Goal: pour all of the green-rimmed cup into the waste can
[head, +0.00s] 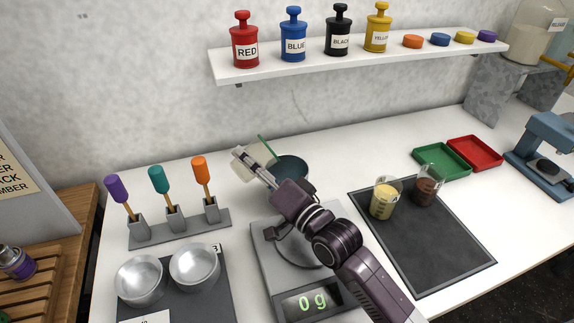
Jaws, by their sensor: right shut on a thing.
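My right gripper (256,167) is shut on the green-rimmed cup (243,168), a pale, see-through cup. The cup is held tilted in the air, and its green rim shows as a slanted line on the upper right side. A dark blue round can (291,166), apparently the waste can, stands just right of the cup, partly hidden by my right gripper and wrist. I cannot tell whether the rim is over the can's opening or whether anything is left in the cup. My left gripper is not in view.
A scale (262,262) reading 0 g lies under my right arm. A dark mat (430,245) at right holds two beakers with yellow and brown contents. Two metal bowls (140,280) and a rack of coloured-handled tools (180,230) are at left. A shelf (360,62) with bottles hangs behind.

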